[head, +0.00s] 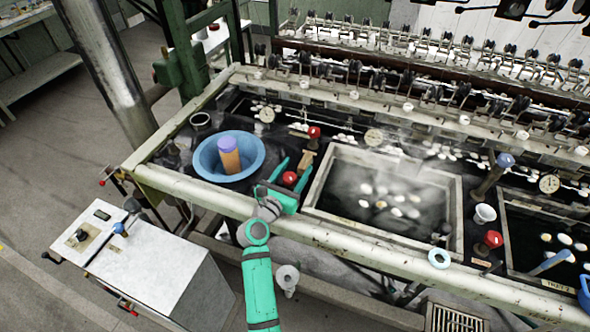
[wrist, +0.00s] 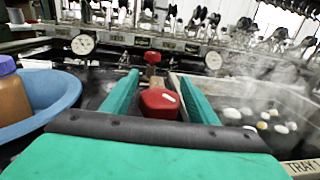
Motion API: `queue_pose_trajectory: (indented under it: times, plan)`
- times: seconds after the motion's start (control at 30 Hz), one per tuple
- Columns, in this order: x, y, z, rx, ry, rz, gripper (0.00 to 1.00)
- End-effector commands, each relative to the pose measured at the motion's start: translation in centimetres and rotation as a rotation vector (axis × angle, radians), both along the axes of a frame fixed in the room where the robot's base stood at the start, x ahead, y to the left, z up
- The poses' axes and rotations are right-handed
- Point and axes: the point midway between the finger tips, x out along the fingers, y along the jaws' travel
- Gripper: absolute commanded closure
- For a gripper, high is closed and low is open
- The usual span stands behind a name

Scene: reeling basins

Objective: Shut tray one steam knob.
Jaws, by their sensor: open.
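My gripper (head: 297,161) is open at the front left of the steaming tray one (head: 318,187). In the wrist view, my gripper (wrist: 157,82) has its green fingers on either side of a red knob (wrist: 158,103). The knob sits between them, with no clear contact visible. This near red knob (head: 289,178) also shows in the head view. A second red knob (head: 314,132) stands farther back, and shows beyond the fingertips in the wrist view (wrist: 153,58). The label "TRAY 1" (wrist: 302,166) is at the lower right. I cannot read any marking on either knob.
A blue basin (head: 202,158) holding a purple-capped orange bottle (head: 229,157) stands close to the left of my gripper. White cocoons (head: 397,198) float in tray one. Gauges (head: 373,137) line the back.

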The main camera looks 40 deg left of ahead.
Motion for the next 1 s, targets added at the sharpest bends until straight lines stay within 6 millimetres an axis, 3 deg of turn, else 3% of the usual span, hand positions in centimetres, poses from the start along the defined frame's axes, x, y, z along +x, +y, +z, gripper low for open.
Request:
queue_pose_trajectory:
  times: [0.17,0.33,0.37,0.67,1.0]
  plan:
    - [-0.01,0.00,-0.02,0.000,0.000,0.000,0.47]
    - [-0.03,0.01,-0.03,0.000,0.000,0.000,0.85]
    - [-0.03,0.01,-0.03,0.000,0.000,0.000,0.88]
    - [-0.05,-0.03,-0.06,-0.001,0.001,-0.029,0.88]
    - [0.00,-0.73,0.00,-0.001,0.000,-0.235,0.88]
